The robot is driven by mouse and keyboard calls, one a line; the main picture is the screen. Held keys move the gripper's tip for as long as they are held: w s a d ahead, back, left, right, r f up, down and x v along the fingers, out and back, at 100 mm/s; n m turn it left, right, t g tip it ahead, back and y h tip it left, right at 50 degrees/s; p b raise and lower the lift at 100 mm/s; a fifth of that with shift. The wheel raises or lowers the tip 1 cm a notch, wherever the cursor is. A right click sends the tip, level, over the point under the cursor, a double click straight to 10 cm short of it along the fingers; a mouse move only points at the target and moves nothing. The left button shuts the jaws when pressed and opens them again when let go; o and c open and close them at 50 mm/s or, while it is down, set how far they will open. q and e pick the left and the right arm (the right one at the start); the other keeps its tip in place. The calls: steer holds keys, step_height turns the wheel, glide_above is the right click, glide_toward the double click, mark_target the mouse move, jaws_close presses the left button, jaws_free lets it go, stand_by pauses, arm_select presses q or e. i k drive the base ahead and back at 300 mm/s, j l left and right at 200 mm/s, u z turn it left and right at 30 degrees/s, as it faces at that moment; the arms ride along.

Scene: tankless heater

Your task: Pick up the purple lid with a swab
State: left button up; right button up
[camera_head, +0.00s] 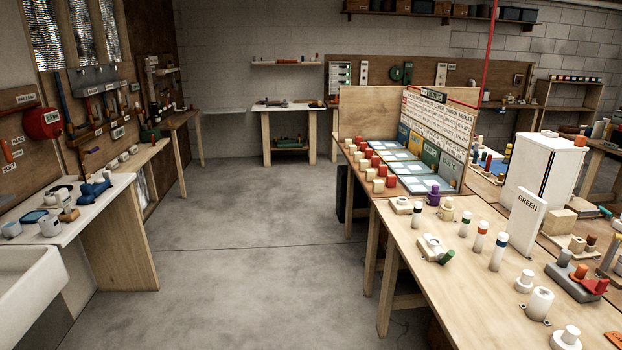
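A small purple capped piece (433,196) stands upright near the back edge of the right-hand workbench. It may be the purple lid, but it is too small to tell whether a swab is on it. A cream, knobbed piece (446,209) with a purplish tint stands just right of it. Neither of my grippers is in view.
The right workbench (410,248) holds several white cylinders with coloured bands, a GREEN sign (527,218) and a white box (544,168). A bench with red and cream pieces (378,186) adjoins it. A sink (30,290) stands at left. The middle floor (240,230) is clear.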

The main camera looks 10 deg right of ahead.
mark_target(434, 192)
steer(key=i+z, duration=0.2)
steer(key=i, duration=1.5)
